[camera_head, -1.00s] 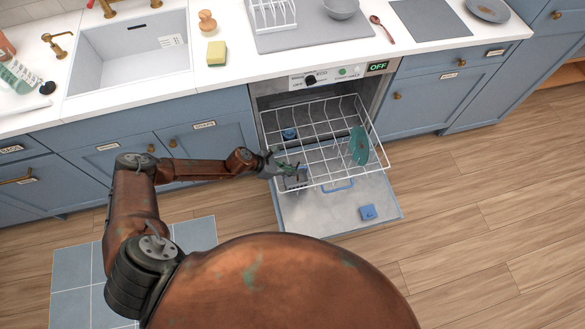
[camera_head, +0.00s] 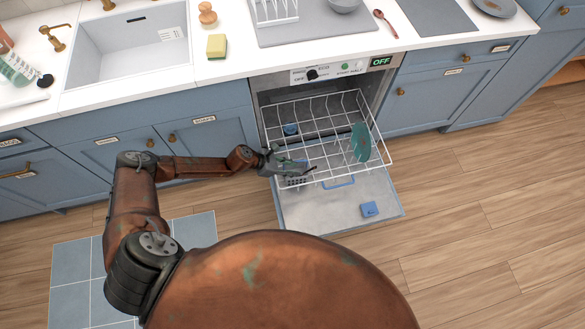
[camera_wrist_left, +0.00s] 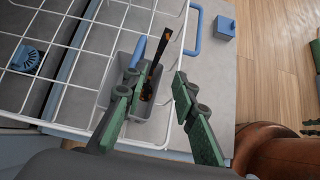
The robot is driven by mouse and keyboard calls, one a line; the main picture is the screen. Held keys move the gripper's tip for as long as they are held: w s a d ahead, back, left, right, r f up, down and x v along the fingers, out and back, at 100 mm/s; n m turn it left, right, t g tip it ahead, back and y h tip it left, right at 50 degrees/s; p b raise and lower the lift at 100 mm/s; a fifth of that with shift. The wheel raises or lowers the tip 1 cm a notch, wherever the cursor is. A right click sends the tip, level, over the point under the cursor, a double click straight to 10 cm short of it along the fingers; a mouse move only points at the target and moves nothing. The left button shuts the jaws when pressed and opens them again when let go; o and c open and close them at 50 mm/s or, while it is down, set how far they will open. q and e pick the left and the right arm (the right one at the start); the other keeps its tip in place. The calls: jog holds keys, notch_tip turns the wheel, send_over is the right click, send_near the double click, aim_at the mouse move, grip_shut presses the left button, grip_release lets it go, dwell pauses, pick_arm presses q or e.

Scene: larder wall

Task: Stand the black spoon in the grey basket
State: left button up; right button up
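The grey basket (camera_wrist_left: 158,122) sits in the dishwasher's wire rack, and part of it shows in the head view (camera_head: 293,182). A long black utensil with orange marks, apparently the black spoon (camera_wrist_left: 154,75), leans upright with its lower end inside the basket. A blue handle (camera_wrist_left: 138,51) stands beside it. My left gripper (camera_wrist_left: 157,92) is above the basket with its green-padded fingers spread to either side; the black utensil shows between them, nearer the left finger. In the head view my left gripper (camera_head: 300,166) is over the rack's left part. Whether a finger touches the utensil is unclear.
The white wire rack (camera_head: 325,110) is pulled out over the open dishwasher door (camera_head: 335,208). A teal plate (camera_head: 361,142) stands in the rack's right side. A blue block (camera_head: 369,209) is on the door. A reddish spoon (camera_head: 385,23) lies on the counter.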

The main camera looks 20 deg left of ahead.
pick_arm(q)
jog(key=v, duration=1.2)
jog(key=shift+f, duration=0.1)
dwell(0.7)
